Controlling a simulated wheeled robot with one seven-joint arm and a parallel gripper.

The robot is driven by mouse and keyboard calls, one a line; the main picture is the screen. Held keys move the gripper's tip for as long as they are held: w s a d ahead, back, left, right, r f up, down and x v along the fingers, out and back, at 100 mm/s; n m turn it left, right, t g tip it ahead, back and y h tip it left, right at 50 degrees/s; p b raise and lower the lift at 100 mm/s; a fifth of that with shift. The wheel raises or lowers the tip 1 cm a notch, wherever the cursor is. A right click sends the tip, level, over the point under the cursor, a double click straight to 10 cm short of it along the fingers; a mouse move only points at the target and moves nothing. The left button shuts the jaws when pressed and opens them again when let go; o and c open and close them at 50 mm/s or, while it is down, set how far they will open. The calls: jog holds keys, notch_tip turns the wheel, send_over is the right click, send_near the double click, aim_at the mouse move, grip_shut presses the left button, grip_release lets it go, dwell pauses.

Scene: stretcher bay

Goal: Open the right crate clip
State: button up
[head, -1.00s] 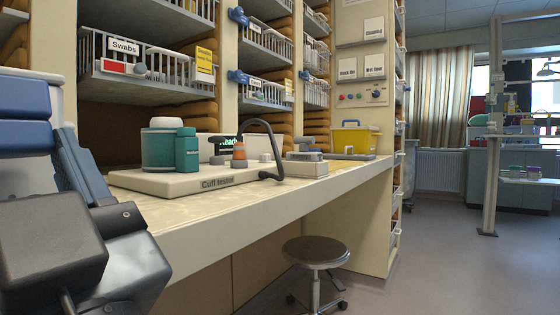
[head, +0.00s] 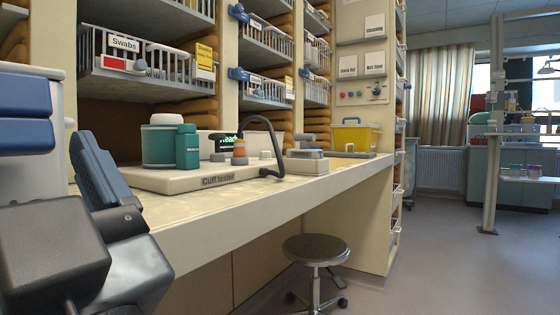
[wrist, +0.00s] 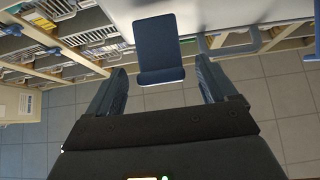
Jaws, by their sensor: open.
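The crate (head: 56,160) is a pale box at the left edge of the head view, cut off by the frame. Blue parts (head: 24,137) show on its face there. In the wrist view the pale crate (wrist: 120,10) is at the top, with one dark blue clip (wrist: 160,45) ending in a lip at its lower edge. My gripper (wrist: 162,76) is open and empty, its fingers spread on either side of the clip's lower end with visible gaps. Whether they are at the clip's depth is unclear. In the head view my gripper (head: 98,170) is right of the crate.
A counter (head: 240,210) bears a cuff tester (head: 165,180) with teal containers (head: 170,146) and a dark hose. A stool (head: 316,250) stands below. A blue-grey bar (wrist: 235,47) lies right of the clip. Floor at right is open.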

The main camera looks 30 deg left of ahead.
jog(key=b+v, duration=0.2)
jog(key=v, duration=0.5)
jog(key=shift+f, duration=0.2)
jog(key=shift+d, duration=0.1)
